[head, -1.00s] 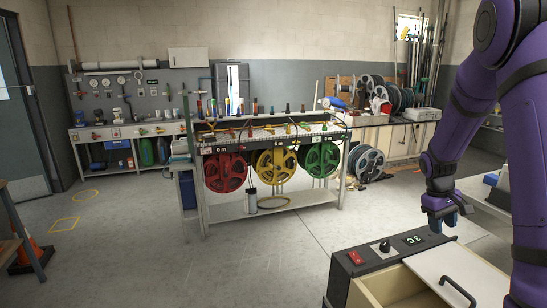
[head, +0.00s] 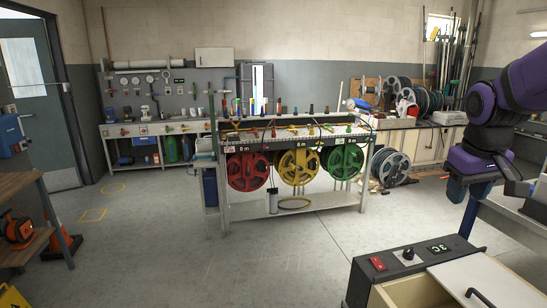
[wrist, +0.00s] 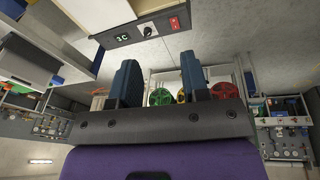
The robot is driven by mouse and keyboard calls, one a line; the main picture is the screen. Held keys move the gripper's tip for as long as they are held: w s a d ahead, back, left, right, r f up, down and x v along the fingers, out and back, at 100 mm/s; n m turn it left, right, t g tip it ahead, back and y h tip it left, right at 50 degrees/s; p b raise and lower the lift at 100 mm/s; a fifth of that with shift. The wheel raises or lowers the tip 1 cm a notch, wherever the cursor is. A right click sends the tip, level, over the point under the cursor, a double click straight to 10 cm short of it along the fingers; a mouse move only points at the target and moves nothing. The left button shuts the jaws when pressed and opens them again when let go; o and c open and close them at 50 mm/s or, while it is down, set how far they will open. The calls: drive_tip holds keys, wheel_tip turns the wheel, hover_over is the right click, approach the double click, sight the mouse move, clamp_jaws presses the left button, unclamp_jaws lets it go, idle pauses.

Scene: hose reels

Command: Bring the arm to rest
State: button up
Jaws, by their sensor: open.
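My purple arm (head: 510,95) comes in from the right edge of the head view, bent, with the wrist hanging down. My gripper (head: 466,190) is at the right, above and behind the drawer unit, with clear air around it. In the wrist view my gripper's two dark blue fingers (wrist: 160,80) stand apart with nothing between them. The wrist picture is upside down, with the control panel at its top.
A drawer unit with a black control panel (head: 408,256) stands at the front right, its drawer (head: 410,292) open. A bench with red (head: 248,171), yellow (head: 298,167) and green (head: 347,161) reels stands mid-room. An orange cone (head: 63,243) is at the left. The middle floor is clear.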

drive_tip(key=s+a+r+t, duration=0.1)
drive_tip(key=s+a+r, duration=0.1)
drive_tip(key=s+a, duration=0.2)
drive_tip(key=s+a+r+t+y, duration=0.1)
drive_tip(key=s+a, duration=0.4)
drive_tip(key=s, duration=0.6)
drive_tip(key=shift+a+r+t, duration=0.2)
drive_tip(key=shift+r+t, duration=0.3)
drive_tip(key=shift+r, duration=0.3)
